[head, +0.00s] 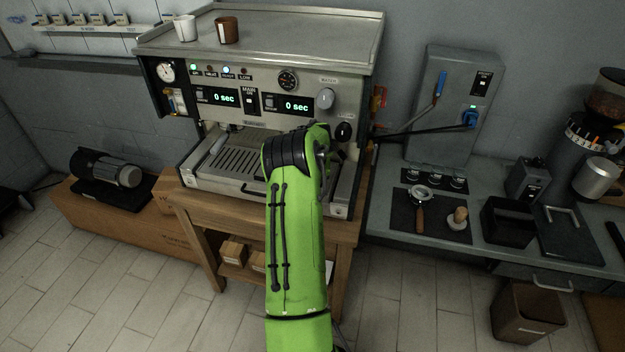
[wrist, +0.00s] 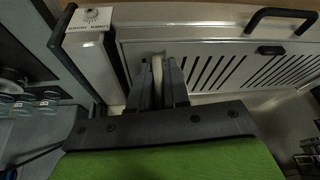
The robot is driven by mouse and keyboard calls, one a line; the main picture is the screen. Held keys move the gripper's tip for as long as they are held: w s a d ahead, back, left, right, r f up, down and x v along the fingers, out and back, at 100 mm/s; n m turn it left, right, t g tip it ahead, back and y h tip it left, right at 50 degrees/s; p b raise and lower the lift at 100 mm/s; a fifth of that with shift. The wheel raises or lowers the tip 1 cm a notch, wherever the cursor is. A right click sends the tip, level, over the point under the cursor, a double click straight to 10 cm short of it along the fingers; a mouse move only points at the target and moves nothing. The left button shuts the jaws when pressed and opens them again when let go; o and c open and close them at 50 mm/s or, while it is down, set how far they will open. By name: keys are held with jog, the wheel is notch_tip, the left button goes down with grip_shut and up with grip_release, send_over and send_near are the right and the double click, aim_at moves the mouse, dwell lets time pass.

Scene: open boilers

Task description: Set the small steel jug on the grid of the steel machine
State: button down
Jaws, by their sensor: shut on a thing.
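The steel machine (head: 270,118) stands on a wooden table, with a slotted grid (head: 232,160) on its low front tray. The grid (wrist: 235,70) also shows in the wrist view, to the right of my gripper (wrist: 158,62). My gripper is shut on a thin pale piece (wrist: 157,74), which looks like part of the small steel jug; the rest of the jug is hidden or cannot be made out. The fingers are over the tray, near the grid's end. Whether the jug touches the grid cannot be told. In the head view my green arm hides the gripper.
A white cup (head: 186,28) and a brown cup (head: 228,31) stand on the machine's top. At right, a counter holds a portafilter (head: 420,200), a black bin (head: 507,220) and a grinder with a steel cup (head: 596,177). A black handle (wrist: 282,18) shows at the tray's front.

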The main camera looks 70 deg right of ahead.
jog(key=shift+f+b, duration=0.7)
jog(key=shift+f, duration=0.2)
jog(key=c, duration=1)
grip_release()
jog(key=v, duration=1.6)
jog(key=shift+p, duration=0.3)
jog(key=shift+w, duration=0.1)
